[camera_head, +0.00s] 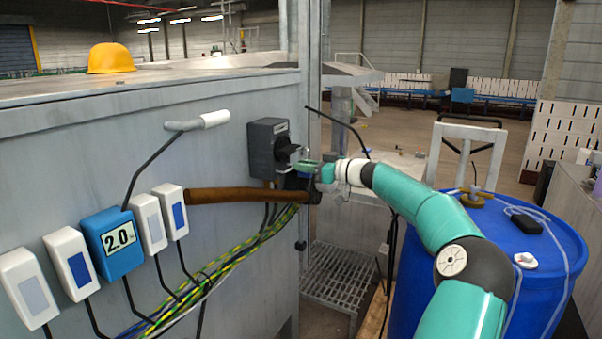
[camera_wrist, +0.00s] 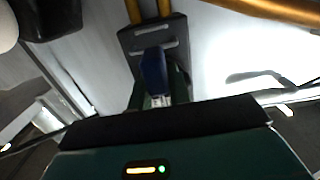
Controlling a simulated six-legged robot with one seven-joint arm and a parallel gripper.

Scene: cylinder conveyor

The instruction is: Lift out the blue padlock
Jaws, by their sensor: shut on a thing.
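The blue padlock (camera_wrist: 154,68) shows in the wrist view as a dark blue body between the green fingers of my gripper (camera_wrist: 158,96). My gripper is shut on it. It is in front of a dark grey switch box (camera_wrist: 133,41); I cannot tell whether the padlock is still hooked in the box. In the head view my gripper (camera_head: 308,167) is at the right side of the switch box (camera_head: 262,150), which has a black knob. The padlock is too small and hidden there to make out.
A brown pipe (camera_head: 240,195) runs just below the switch box. The grey cabinet wall (camera_head: 225,150) carries a white-tipped lever (camera_head: 205,121), white boxes and a blue box (camera_head: 113,245). Cables hang below. A blue barrel (camera_head: 420,285) stands at the right.

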